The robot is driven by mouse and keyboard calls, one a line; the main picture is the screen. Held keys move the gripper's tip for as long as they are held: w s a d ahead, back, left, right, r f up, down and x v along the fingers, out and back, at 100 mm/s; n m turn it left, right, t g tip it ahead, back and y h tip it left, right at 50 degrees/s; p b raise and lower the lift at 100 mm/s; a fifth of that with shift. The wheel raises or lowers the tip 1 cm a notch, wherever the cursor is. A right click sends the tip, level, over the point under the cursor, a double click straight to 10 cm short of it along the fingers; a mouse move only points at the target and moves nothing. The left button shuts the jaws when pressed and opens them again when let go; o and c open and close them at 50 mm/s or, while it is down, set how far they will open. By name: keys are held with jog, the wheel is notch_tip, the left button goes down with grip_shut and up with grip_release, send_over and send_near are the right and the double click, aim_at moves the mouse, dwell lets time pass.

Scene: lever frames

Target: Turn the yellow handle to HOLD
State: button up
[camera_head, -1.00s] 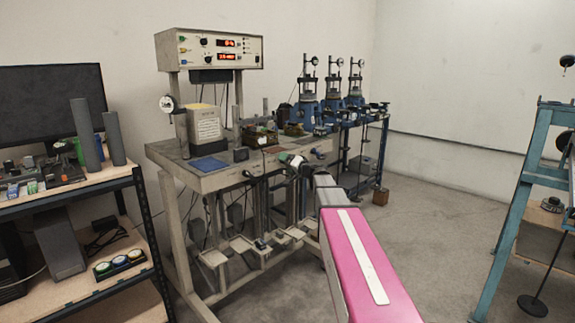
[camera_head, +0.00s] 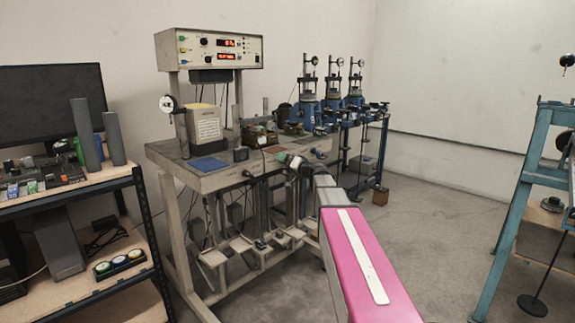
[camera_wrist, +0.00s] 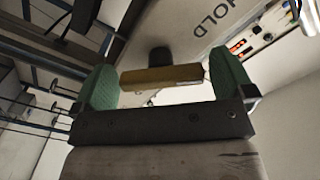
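In the wrist view the yellow handle (camera_wrist: 160,77) is a short bar on a dark round pivot (camera_wrist: 159,56), set on a pale panel. It lies crosswise between the two green fingers of my gripper (camera_wrist: 165,83). The fingers are wide apart, one beyond each end of the bar. A narrow gap shows at the right end; whether the left finger touches is unclear. The word HOLD (camera_wrist: 214,18) is printed on the panel, above and right of the handle. In the head view my gripper (camera_head: 291,160) is at the bench's front edge, and the handle cannot be made out.
The grey bench (camera_head: 215,178) carries a control box (camera_head: 208,48) on posts and small apparatus. Blue presses (camera_head: 307,112) stand behind it to the right. A shelf (camera_head: 110,178) is at left and a teal frame (camera_head: 518,190) at right. Open floor lies between bench and frame.

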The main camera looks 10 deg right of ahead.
jog(key=v, duration=1.1)
jog(key=s+a+f+n+g+h, duration=0.1)
jog(key=s+a+f+g, duration=0.25)
jog(key=f, duration=0.35)
jog(key=s+a+f+g+h, duration=0.1)
jog(key=s+a+f+g, duration=0.2)
jog(key=s+f, duration=0.3)
jog(key=s+a+f+n+g+h, duration=0.1)
jog(key=s+a+f+g, duration=0.2)
jog(key=f, duration=0.5)
jog(key=s+d+f+g+h, duration=0.2)
jog(key=s+f+g+h, duration=0.3)
jog(key=s+f, duration=0.6)
jog(key=s+h, duration=0.2)
jog(key=s, duration=0.2)
jog(key=shift+s+d+f+h, duration=0.25)
jog(key=shift+d+h, duration=0.05)
jog(key=shift+d, duration=0.1)
